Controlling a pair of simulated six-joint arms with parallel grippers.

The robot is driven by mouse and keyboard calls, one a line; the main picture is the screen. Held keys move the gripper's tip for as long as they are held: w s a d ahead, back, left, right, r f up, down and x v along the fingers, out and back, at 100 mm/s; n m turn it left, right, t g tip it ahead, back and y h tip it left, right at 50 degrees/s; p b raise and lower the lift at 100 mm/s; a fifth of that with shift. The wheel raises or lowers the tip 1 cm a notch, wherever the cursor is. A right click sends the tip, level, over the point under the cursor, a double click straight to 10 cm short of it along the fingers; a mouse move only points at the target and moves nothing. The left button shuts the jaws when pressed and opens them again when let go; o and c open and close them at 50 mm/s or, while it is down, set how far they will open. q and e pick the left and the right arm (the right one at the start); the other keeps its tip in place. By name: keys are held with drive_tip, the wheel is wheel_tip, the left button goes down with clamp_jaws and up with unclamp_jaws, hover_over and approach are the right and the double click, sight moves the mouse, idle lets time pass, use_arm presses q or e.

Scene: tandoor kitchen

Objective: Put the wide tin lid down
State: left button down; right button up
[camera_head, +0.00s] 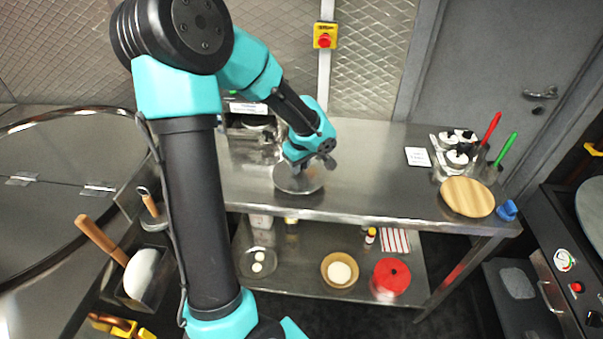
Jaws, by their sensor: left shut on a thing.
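The wide tin lid (299,184) is a round, flat, shiny metal disc on or just above the steel table (365,185), left of its middle. I cannot tell whether it touches the table. My left gripper (308,165) is right over the lid, pointing down, and is shut on it; the gripper hides the lid's centre. My right gripper is not in view.
A round wooden board (467,197), a blue object (507,210), a white card (417,157) and a rack of jars (455,150) stand at the table's right. A metal container (253,125) stands behind the lid. The table's middle is clear. A lower shelf holds a red tin (391,276).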

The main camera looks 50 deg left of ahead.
sight(303, 177)
use_arm(q)
drive_tip(key=shift+f, duration=0.1)
drive_tip(key=shift+f, duration=1.65)
drive_tip(key=c, duration=0.9)
unclamp_jaws()
drive_tip(key=shift+f, duration=0.1)
drive_tip(key=shift+c, duration=0.2)
wheel_tip(303, 177, up, 12)
drive_tip(key=d, duration=0.2)
drive_tip(key=shift+s, duration=0.1)
